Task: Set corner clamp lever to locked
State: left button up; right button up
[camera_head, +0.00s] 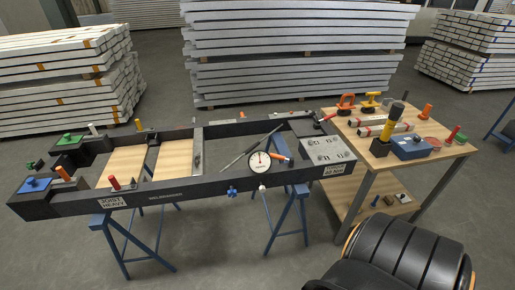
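A black container frame (205,192) rests on blue sawhorses. At its far right corner a lever with a red tip (327,117) sticks up towards the right; I cannot tell whether this is the corner clamp lever or whether it is locked. The left end has a corner block with a blue top (34,186), with an orange handle (63,173) next to it, and another with a green top (70,139). A red knob (114,183) stands on the front rail. Neither of my grippers is in view.
A round dial gauge (259,162) sits on the front rail, near a blue knob (232,191). A wooden table (437,155) at the right holds tools and a blue box (411,147). Stacked beams (300,50) stand behind. My black arm part fills the lower right.

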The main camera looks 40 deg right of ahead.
aim_at(291, 160)
jog(key=l+z, duration=0.15)
jog(key=z, duration=1.4)
